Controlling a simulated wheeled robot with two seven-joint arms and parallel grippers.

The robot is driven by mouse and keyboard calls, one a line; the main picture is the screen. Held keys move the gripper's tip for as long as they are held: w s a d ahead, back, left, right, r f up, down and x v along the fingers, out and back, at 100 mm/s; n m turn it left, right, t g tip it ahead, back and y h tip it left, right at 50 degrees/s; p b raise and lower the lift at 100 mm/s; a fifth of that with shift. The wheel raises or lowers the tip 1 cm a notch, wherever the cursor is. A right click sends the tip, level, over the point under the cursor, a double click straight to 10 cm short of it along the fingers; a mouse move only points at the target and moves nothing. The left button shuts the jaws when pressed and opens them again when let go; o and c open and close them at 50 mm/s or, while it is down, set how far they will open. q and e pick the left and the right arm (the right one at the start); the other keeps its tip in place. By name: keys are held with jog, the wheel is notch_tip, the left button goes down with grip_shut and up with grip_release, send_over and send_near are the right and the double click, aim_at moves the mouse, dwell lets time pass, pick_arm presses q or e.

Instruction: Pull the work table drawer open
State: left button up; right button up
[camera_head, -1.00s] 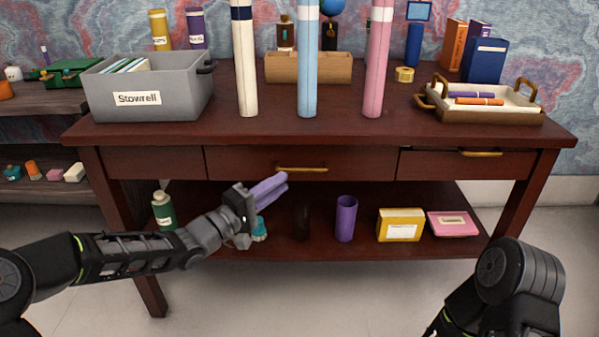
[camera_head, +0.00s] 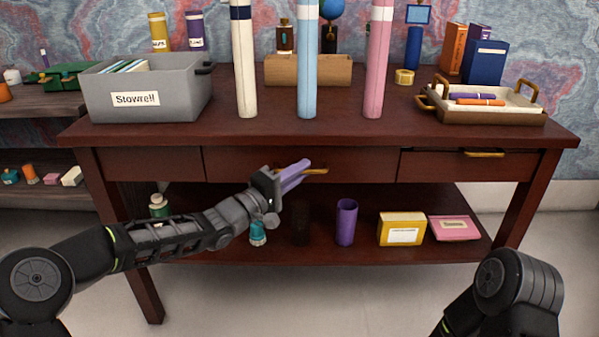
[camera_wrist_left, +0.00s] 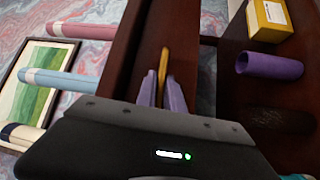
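The dark brown work table (camera_head: 330,128) has a front row of drawers. The middle drawer (camera_head: 370,165) looks flush with the table front, and its brass bar handle (camera_head: 318,171) is partly hidden by my left gripper. My left gripper (camera_head: 296,174) has purple fingers and is at the handle's left part. In the left wrist view, the fingers (camera_wrist_left: 162,92) are apart, one on each side of the line of the handle (camera_wrist_left: 164,62). Contact with the handle cannot be told. My right gripper is out of view; only part of my right arm shows.
A right drawer has its own brass handle (camera_head: 484,154). A grey bin (camera_head: 150,95), upright rolls and a tray (camera_head: 490,117) stand on the tabletop. The lower shelf holds a purple cup (camera_head: 346,222), a yellow box (camera_head: 401,229) and a teal bottle (camera_head: 257,233) near my left wrist.

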pick_arm(q)
grip_shut()
dwell(1.1)
jog(key=shift+s, duration=0.1)
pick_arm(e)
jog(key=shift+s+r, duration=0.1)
